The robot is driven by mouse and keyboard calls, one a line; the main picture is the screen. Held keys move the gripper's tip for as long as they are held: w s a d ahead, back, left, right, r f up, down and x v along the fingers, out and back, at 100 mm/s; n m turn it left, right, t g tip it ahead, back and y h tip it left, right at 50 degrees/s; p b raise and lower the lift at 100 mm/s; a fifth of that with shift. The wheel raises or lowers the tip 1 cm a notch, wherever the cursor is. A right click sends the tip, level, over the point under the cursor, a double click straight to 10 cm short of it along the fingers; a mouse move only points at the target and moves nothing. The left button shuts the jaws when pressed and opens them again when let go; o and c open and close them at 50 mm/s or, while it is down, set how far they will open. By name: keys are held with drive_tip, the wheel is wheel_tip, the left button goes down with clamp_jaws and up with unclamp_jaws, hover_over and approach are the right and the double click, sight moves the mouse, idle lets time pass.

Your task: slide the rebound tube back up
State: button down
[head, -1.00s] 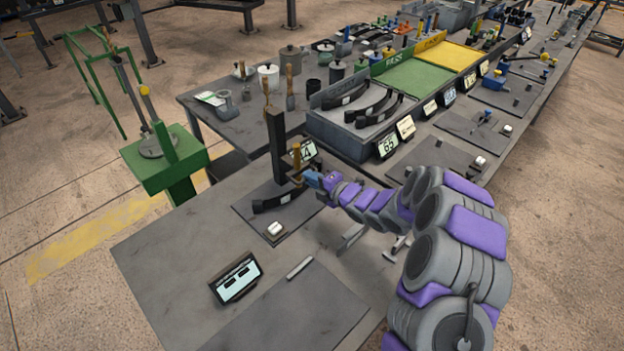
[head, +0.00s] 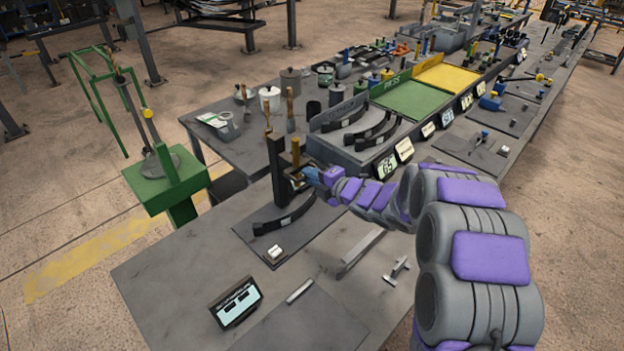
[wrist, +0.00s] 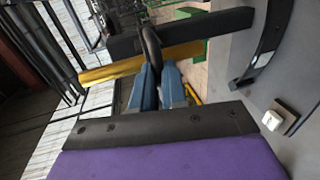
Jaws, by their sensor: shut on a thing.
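The yellow-brown rebound tube (head: 295,152) stands upright beside a dark post (head: 276,170) on the bench. Its top is a little below the post's top. My gripper (head: 298,180) is beside the tube, above the bench plate. In the wrist view my gripper's blue jaws (wrist: 158,80) are shut on a dark rounded piece (wrist: 152,45) at the tube. The tube (wrist: 135,64) and the post (wrist: 180,35) run across that view just past the jaws. How the dark piece joins the tube is hidden.
A black curved spring (head: 283,216) and a white switch box (head: 275,252) lie on the plate by the post. A display (head: 236,302) stands at the front. A grey rack (head: 345,140) of springs is behind. The bench's left part is clear.

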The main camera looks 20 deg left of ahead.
drive_tip(key=shift+r, duration=0.2)
drive_tip(key=c, duration=1.2)
unclamp_jaws()
drive_tip(key=shift+a, duration=0.1)
drive_tip(key=p+v, duration=0.2)
drive_tip(key=v, duration=1.5)
drive_tip(key=shift+f, duration=0.1)
